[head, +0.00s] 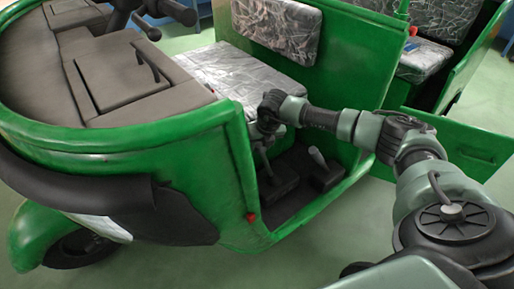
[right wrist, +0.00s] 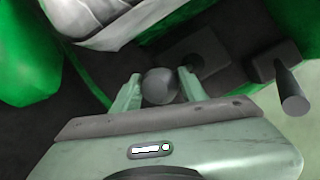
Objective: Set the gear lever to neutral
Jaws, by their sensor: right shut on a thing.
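The gear lever is a dark lever with a round grey knob (right wrist: 160,86), rising from a dark base (head: 279,184) on the rickshaw's floor. My right gripper (head: 261,140) reaches into the cab from the right. In the right wrist view its two pale green fingers (right wrist: 160,90) stand on either side of the knob, shut on it. The lever's shaft is mostly hidden under the knob in that view. My left gripper is not in view.
A second lever (head: 318,158) with a grey handle stands close by to the right, also in the wrist view (right wrist: 291,93). The green front panel (head: 150,165), silver-covered seat (head: 235,75) and green partition (head: 345,60) surround the cab.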

